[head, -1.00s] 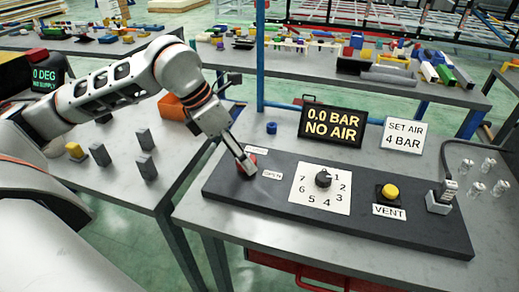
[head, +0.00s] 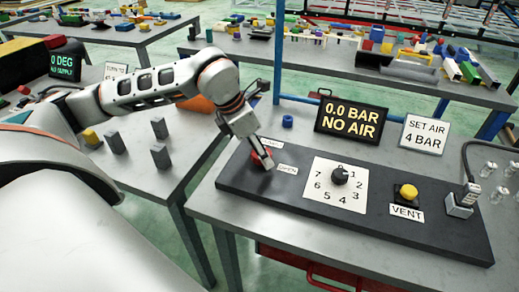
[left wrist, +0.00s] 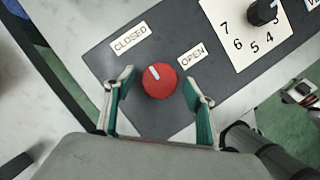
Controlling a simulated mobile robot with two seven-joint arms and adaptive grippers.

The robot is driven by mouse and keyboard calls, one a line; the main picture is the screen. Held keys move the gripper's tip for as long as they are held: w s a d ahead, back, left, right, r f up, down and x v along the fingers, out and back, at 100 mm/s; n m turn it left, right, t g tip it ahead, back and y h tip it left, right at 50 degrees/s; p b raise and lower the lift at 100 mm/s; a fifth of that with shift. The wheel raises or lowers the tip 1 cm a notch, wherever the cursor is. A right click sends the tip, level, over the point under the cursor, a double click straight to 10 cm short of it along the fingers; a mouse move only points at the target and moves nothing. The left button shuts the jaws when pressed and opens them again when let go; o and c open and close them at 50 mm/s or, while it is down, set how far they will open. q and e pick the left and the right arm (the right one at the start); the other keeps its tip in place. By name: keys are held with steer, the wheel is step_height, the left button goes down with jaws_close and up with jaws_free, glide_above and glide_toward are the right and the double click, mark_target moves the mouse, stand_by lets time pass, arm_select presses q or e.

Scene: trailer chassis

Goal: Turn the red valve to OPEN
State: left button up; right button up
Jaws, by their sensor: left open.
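The red valve (left wrist: 161,83) is a round knob on the dark panel, with a white pointer mark aimed up-left, toward the CLOSED label (left wrist: 129,38). The OPEN label (left wrist: 192,55) is up-right of it. My left gripper (left wrist: 159,88) is open, with one finger on each side of the knob. Gaps show between fingers and knob. In the head view my left gripper (head: 265,160) is over the valve (head: 257,154) and hides part of it. My right gripper is not in view.
A numbered dial (head: 340,175), a yellow VENT button (head: 408,191) and a hose fitting (head: 461,203) are on the same panel (head: 310,211). A display (head: 351,120) reads 0.0 BAR NO AIR. Grey blocks (head: 161,157) stand on the left table.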

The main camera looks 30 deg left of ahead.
arm_select(q)
steer(key=c, duration=1.1)
